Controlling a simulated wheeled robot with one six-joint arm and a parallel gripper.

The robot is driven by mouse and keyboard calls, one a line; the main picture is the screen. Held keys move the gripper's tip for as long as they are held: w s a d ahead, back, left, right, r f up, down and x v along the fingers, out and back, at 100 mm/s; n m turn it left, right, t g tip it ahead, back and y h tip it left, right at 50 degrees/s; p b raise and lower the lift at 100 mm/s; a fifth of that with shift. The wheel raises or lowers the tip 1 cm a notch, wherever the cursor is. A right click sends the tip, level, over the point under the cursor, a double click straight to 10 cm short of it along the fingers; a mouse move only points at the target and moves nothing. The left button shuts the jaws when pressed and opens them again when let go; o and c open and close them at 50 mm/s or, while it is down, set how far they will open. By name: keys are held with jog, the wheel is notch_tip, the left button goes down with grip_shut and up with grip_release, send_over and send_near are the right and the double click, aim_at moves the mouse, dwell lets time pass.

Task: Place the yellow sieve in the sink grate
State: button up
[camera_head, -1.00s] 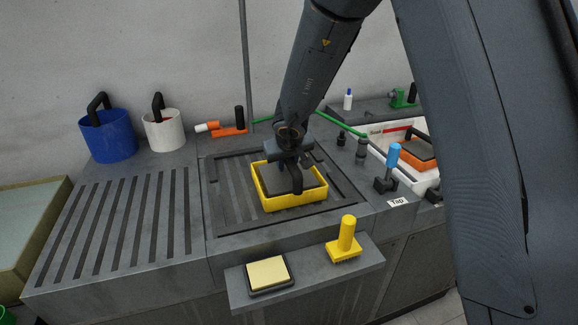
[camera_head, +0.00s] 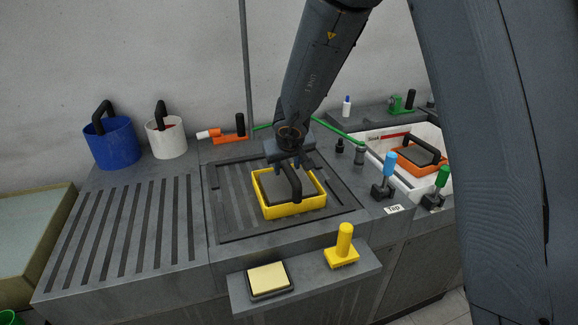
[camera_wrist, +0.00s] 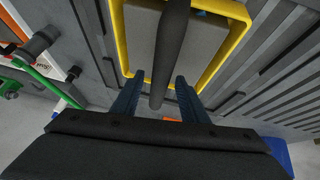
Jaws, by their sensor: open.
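The yellow sieve (camera_head: 290,211) has a grey mesh and a black arched handle. It sits in the recessed sink grate (camera_head: 235,190), and its yellow rim also shows in the wrist view (camera_wrist: 119,40). My gripper (camera_head: 290,168) is just behind and above the handle in the head view. In the wrist view the two blue fingers of my gripper (camera_wrist: 158,95) are apart, with the end of the black handle (camera_wrist: 170,50) between them. The gripper is open, and I cannot tell whether a finger touches the handle.
A blue bucket (camera_head: 110,145) and a white bucket (camera_head: 166,140) stand at the back left. An orange sieve (camera_head: 420,155) is in the white basin at right. The front ledge (camera_head: 310,280) bears a yellow brush (camera_head: 343,248) and a sponge (camera_head: 268,278). The slatted drainer (camera_head: 120,230) is clear.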

jog(key=p+v, duration=0.3)
jog(key=v, duration=0.3)
jog(key=shift+s+r+p, duration=0.25)
jog(key=shift+r+p, duration=0.05)
jog(key=shift+d+r, duration=0.1)
jog(key=shift+r, duration=0.05)
jog(key=shift+s+d+r+m+y, duration=0.3)
jog(key=shift+s+d+r+y, duration=0.2)
jog(key=shift+s+d+r, duration=0.6)
jog(key=s+d+m+g, duration=0.1)
jog(key=s+d+g, duration=0.1)
jog(key=s+d, duration=0.5)
jog(key=s+d+f+m+g+h, duration=0.1)
jog(key=s+d, duration=0.6)
jog(key=s, duration=0.8)
jog(key=shift+s+f+m+g, duration=0.2)
jog(key=shift+f+m+g, duration=0.15)
jog(key=shift+m+g, duration=0.25)
jog(key=shift+d, duration=0.1)
